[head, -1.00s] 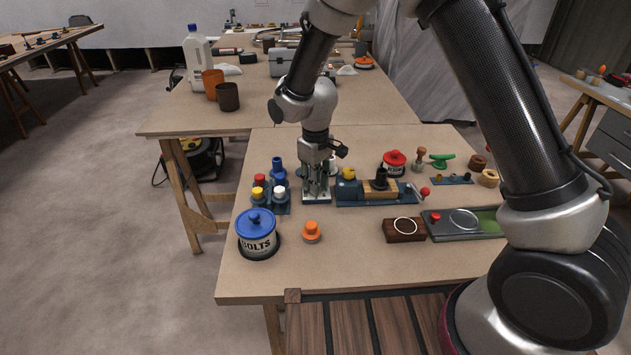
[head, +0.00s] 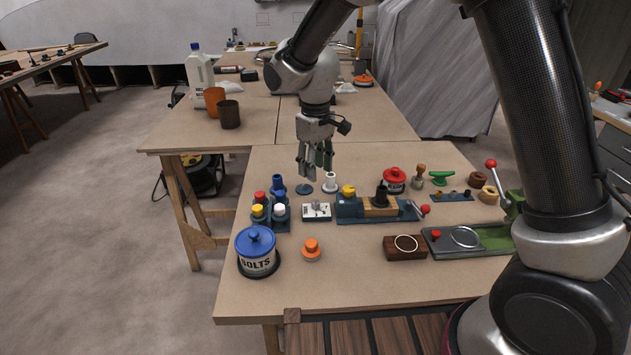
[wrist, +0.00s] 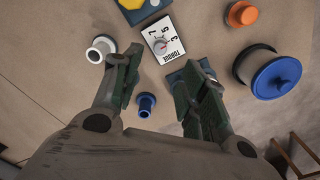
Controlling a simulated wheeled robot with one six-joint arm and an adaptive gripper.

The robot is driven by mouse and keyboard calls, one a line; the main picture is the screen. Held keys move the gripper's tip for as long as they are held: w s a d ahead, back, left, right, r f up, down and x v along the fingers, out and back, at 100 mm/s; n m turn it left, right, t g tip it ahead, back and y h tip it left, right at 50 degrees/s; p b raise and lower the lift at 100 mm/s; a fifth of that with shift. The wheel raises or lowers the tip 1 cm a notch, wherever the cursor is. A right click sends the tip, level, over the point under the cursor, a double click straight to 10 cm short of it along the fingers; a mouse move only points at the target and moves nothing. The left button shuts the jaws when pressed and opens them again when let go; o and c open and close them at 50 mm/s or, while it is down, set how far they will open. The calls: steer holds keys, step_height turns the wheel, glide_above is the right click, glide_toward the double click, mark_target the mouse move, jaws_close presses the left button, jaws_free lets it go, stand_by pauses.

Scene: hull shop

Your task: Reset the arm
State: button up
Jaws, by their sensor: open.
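My gripper (head: 315,170) is in the air above the far part of the near workbench (head: 345,285), behind a small white dial box (head: 316,212). Its fingers point down. In the wrist view my gripper (wrist: 155,90) has its two fingers well apart with nothing held between them. The dial box, marked TORQUE with numbers, shows beyond the fingertips in the wrist view (wrist: 163,42). A blue peg-like piece (wrist: 146,103) shows between the fingers there, below them on the bench.
Near my gripper stand a rack with coloured caps (head: 269,212), a white spool (head: 330,182) and a blue vise-like fixture (head: 350,209). A blue-lidded BOLTS tin (head: 257,254), an orange knob (head: 311,250) and a brown block (head: 403,247) stand nearer. The bench's front middle is clear.

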steer(key=shift+r, duration=0.55)
steer(key=s+d+r+m+t, duration=0.1)
steer(key=s+d+r+m, duration=0.2)
steer(key=s+d+r, duration=0.2)
steer(key=s+d+r+m+t, duration=0.2)
steer(key=s+d+r, duration=0.4)
steer(key=s+d, duration=0.5)
steer(key=s+d+r+m+t, duration=0.1)
steer(key=s+d+r+m, duration=0.2)
steer(key=d, duration=1.3)
steer(key=s+r, duration=0.3)
steer(key=s, duration=0.3)
steer(key=shift+d+m, duration=0.25)
steer(key=shift+m, duration=0.15)
steer(key=shift+s+r, duration=0.1)
